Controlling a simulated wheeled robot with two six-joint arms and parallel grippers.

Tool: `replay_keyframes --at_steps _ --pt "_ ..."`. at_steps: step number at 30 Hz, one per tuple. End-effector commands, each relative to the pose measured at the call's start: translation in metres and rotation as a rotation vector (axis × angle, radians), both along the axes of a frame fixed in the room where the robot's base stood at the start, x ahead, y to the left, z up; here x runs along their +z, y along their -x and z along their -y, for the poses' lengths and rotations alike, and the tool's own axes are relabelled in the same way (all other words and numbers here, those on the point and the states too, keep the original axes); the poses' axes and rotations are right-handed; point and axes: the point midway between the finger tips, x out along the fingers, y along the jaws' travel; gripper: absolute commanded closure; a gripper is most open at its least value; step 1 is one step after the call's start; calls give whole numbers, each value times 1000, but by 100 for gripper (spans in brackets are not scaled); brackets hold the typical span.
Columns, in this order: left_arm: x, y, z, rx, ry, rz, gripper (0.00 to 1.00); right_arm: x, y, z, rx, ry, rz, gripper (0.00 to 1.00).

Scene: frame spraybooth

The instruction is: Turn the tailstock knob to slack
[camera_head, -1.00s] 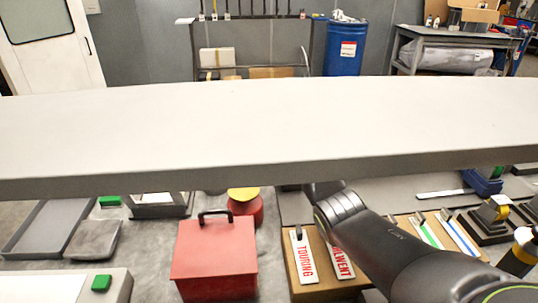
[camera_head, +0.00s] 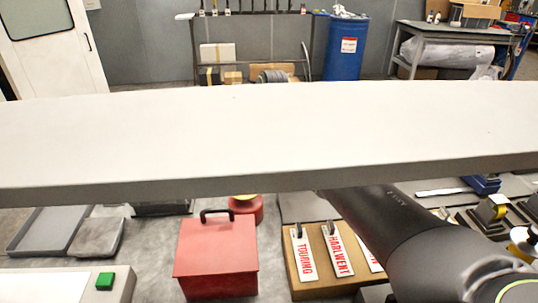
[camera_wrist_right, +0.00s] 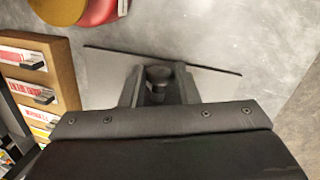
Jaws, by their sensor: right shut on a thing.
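In the right wrist view, a dark round knob (camera_wrist_right: 158,74) sits between the two fingers of my right gripper (camera_wrist_right: 158,84), which is shut on it. Below the knob lies a flat grey plate (camera_wrist_right: 104,78) with a dark edge. Most of the knob's body and any pointer or marking on it are hidden by the fingers and the gripper housing. In the head view, the right gripper and the knob are hidden behind the wide pale beam (camera_head: 260,130); only my right arm shows, reaching under it. My left gripper is in no view.
A red box (camera_head: 215,258) with a black handle stands below the beam. A wooden rack (camera_head: 322,283) with labelled tags is beside it, also in the wrist view (camera_wrist_right: 65,75). A red and yellow round object (camera_head: 246,206) is near. Grey trays (camera_head: 48,232) lie left.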

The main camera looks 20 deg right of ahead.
Motion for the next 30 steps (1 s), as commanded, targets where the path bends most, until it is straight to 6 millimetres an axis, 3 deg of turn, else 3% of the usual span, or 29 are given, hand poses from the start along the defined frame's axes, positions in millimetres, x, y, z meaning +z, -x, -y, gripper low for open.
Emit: replay_keyframes --at_steps 12,13,18,30 --pt "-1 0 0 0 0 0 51 1 0 1 -2 -3 -9 95" --pt "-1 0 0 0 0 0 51 1 0 1 -2 -3 -9 71" --pt "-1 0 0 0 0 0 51 1 0 0 -2 -4 -10 50" --pt "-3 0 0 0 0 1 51 7 -2 1 -2 -4 -10 50"
